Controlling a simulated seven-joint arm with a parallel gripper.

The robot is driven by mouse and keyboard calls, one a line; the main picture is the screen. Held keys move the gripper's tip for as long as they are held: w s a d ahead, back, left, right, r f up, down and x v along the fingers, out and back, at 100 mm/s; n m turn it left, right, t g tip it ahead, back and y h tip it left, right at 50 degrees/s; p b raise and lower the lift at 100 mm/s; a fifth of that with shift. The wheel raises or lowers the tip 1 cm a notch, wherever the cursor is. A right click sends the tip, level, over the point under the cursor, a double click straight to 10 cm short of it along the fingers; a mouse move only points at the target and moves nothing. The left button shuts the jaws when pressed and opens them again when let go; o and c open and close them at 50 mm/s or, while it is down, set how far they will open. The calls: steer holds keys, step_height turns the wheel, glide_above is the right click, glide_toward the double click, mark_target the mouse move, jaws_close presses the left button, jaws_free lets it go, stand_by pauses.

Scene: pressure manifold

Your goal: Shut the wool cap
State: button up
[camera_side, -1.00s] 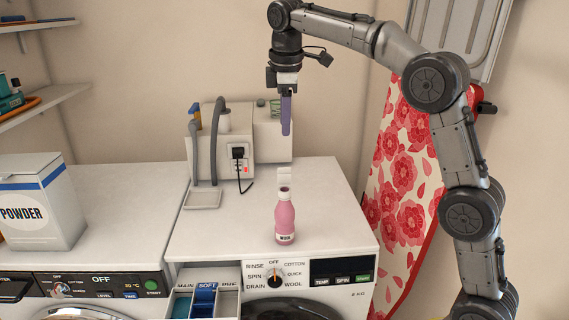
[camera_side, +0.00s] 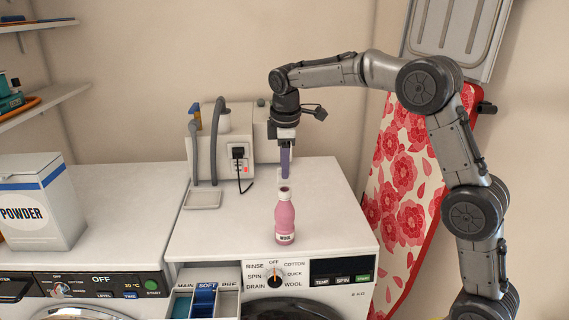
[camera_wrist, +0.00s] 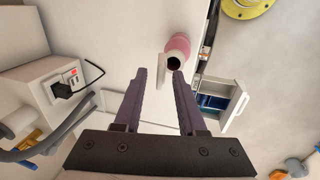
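The pink wool bottle (camera_side: 285,218) stands upright on the right-hand machine's top, near its front. Its mouth is uncovered and shows dark in the wrist view, beside the pink bottle body (camera_wrist: 181,46). The white wool cap (camera_wrist: 162,66) stands up open beside the mouth, on the side towards my gripper. In the side view the cap is mostly hidden by my fingers. My gripper (camera_side: 285,177) points down just behind and above the bottle. In the wrist view my gripper (camera_wrist: 159,74) is open, its two purple fingers apart and empty, with the cap just beyond the tips. I cannot tell whether they touch it.
A grey-white box with hoses and a plug (camera_side: 238,153) stands behind to the left. A powder box (camera_side: 40,205) is on the left machine. An open detergent drawer (camera_side: 228,303) juts out in front. The worktop right of the bottle is clear.

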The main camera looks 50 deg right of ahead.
jaws_close()
steer(key=shift+a, duration=0.1)
stand_by(0.3)
